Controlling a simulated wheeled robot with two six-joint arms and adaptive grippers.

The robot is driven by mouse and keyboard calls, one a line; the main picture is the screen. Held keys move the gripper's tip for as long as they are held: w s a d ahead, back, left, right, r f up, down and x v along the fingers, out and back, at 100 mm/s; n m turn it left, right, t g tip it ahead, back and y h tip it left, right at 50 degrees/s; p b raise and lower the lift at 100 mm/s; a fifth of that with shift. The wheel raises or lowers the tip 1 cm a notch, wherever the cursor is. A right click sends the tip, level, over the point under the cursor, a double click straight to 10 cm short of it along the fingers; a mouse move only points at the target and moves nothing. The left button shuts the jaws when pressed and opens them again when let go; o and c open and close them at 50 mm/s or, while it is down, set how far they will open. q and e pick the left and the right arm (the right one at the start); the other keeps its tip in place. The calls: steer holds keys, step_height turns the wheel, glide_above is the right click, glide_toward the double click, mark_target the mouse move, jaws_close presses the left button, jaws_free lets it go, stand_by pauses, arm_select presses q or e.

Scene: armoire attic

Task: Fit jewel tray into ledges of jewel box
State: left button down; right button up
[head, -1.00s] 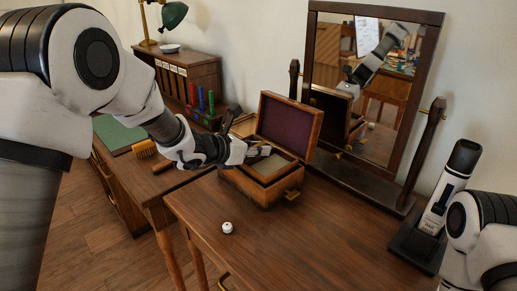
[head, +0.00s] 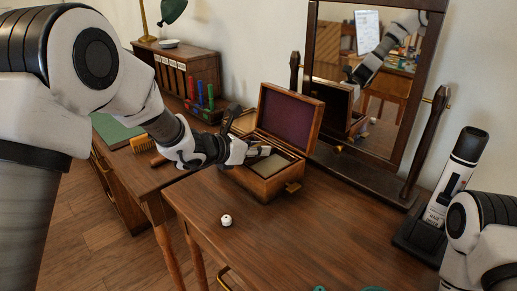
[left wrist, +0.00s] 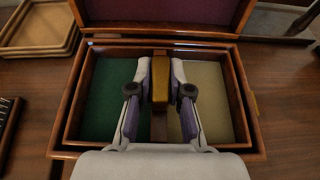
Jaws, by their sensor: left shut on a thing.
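The jewel box (head: 268,187) is a brown wooden box on the desk, its purple-lined lid (head: 288,117) standing open. The jewel tray (left wrist: 158,128) has a green left part, a cream right part and a middle divider with a brass grip. It lies within the box's opening (left wrist: 241,100) in the left wrist view, roughly square to the walls. Whether it rests on the ledges is not clear; the ledges are hidden. My left gripper (left wrist: 160,88) is shut on the tray's brass grip, over the box; it also shows in the head view (head: 258,152). My right gripper is out of view.
Shallow wooden trays (left wrist: 40,27) are stacked left of the box. A mirror (head: 370,85) stands behind it. A small white knob-like object (head: 226,220) lies in front. A black-and-white device (head: 452,185) stands at right. The front desktop is mostly clear.

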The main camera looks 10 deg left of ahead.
arm_select(q)
steer(key=shift+f+b, duration=0.3)
steer(key=shift+f, duration=0.05)
steer(key=c, duration=1)
jaws_free()
steer(key=v, duration=1.2)
